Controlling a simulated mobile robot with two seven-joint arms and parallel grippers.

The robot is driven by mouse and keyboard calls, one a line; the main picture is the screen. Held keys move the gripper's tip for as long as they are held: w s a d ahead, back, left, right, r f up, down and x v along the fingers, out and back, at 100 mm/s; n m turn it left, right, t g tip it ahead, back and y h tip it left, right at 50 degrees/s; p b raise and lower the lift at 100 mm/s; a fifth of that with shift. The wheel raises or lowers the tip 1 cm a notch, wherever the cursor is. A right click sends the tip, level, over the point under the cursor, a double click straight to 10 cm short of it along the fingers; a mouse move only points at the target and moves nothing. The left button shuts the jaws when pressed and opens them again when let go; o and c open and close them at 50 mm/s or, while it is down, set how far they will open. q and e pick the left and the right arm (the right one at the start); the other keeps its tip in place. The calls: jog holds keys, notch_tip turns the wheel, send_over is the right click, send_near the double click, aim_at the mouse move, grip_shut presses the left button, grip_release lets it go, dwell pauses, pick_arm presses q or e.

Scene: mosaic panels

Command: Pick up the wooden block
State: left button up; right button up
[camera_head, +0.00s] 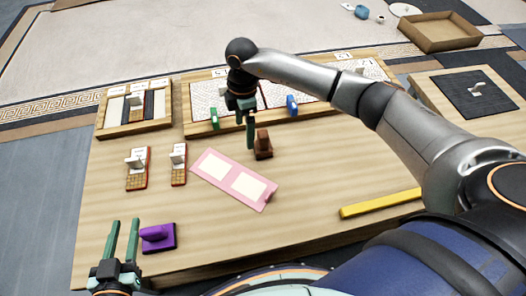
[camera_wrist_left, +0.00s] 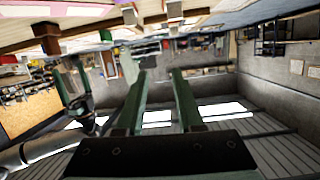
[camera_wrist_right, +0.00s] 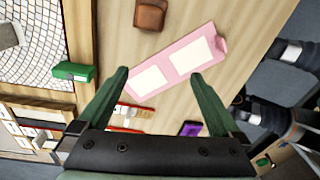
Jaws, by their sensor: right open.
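The brown wooden block (camera_head: 263,146), with an upright grip on a wider base, stands on the table behind the pink panel. It also shows at the top edge of the right wrist view (camera_wrist_right: 150,14). My right gripper (camera_head: 250,132) hangs over the table just left of the block in the head view. In the right wrist view its fingers (camera_wrist_right: 160,74) are apart and empty, and the block lies beyond the fingertips, not between them. My left gripper (camera_head: 126,222) is open and empty at the table's front left, beside a purple handled block (camera_head: 158,238).
A pink panel with two cream squares (camera_head: 235,180) lies mid-table. Two small tiled blocks (camera_head: 137,170) (camera_head: 179,165) stand left. Wooden trays (camera_head: 137,130) (camera_head: 190,128) line the back, with green (camera_head: 214,119) and blue (camera_head: 292,106) handled blocks. A yellow bar (camera_head: 380,203) lies right.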

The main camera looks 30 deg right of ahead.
aim_at(261, 132)
jog(key=d, duration=0.1)
jog(key=w+d+m+h, duration=0.1)
jog(key=d, duration=0.1)
jog(key=d+h, duration=0.1)
jog(key=shift+w+d+r+m+b, duration=0.25)
jog(key=shift+w+d+m+b, duration=0.05)
jog(key=shift+d+m, duration=0.1)
jog(key=f, duration=0.2)
jog(key=f+b, duration=0.1)
jog(key=f, duration=0.3)
jog(key=shift+s+d, duration=0.1)
jog(key=shift+d, duration=0.2)
jog(key=f, duration=0.1)
jog(key=f+b, duration=0.1)
jog(key=f, duration=0.1)
jog(key=f+b, duration=0.1)
jog(key=f, duration=0.1)
jog(key=shift+s+d+f, duration=0.2)
jog(key=shift+s+d, duration=0.1)
jog(key=shift+d, duration=0.1)
pick_arm(q)
notch_tip(261, 132, up, 19)
jog(key=s+d+m+t+h, duration=0.1)
jog(key=m+t+h, duration=0.4)
jog(key=t+h, duration=0.1)
jog(key=shift+s+d+t, duration=0.2)
jog(key=shift+s+t, duration=0.05)
jog(key=shift+t, duration=0.55)
jog(key=shift+r, duration=0.1)
